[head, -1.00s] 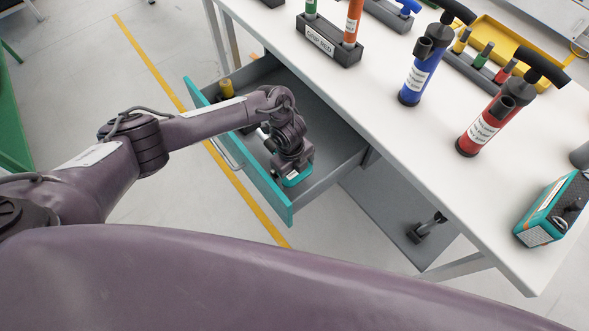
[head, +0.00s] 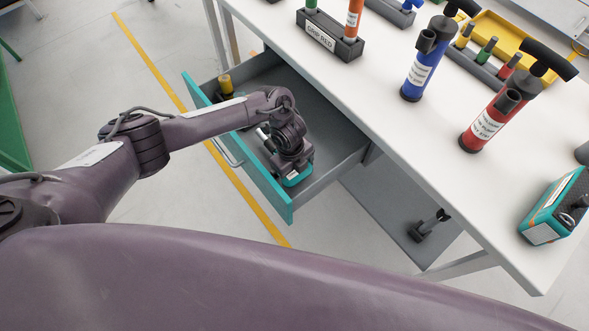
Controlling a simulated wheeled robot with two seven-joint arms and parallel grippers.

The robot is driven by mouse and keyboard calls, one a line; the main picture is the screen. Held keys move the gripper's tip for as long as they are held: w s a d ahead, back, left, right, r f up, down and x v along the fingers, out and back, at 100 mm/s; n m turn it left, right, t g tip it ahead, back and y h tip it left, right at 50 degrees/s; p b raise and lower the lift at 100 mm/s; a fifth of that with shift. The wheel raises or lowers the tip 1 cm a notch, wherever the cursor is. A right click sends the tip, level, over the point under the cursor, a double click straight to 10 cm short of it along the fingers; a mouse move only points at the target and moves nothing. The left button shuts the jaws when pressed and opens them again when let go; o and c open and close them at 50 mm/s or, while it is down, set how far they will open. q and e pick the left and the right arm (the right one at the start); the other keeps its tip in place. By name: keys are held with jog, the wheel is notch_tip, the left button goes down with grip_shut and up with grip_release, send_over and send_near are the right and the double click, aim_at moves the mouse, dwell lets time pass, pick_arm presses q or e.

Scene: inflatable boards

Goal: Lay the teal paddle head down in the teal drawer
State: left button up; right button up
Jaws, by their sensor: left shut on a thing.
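The teal drawer (head: 262,186) is pulled out from under the table, with a teal front and grey inside. My left gripper (head: 293,170) is down inside it near the front right corner. It is shut on a teal piece, the teal paddle head (head: 297,179), of which only a small part shows below the gripper. The fingertips and most of the piece are hidden by my wrist, so I cannot tell whether it touches the drawer floor. My right gripper is not in view.
A yellow-topped item (head: 226,85) stands in the drawer's far left end. On the white table (head: 400,125) are a blue pump (head: 419,75), a red pump (head: 487,122), a grip rack (head: 330,38) and a teal box-shaped device (head: 555,208). A grey lower shelf (head: 385,205) lies right of the drawer.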

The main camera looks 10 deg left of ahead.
pick_arm(q)
jog(key=shift+f+b, duration=0.85)
jog(key=shift+f, duration=0.25)
jog(key=o, duration=1.1)
jog(key=shift+c, duration=0.2)
jog(key=shift+w+a+r+p, duration=0.1)
jog(key=shift+a+r+p, duration=0.1)
jog(key=shift+r, duration=1.8)
jog(key=shift+a+r+p, duration=0.1)
jog(key=shift+r+p, duration=0.05)
jog(key=shift+r, duration=1.8)
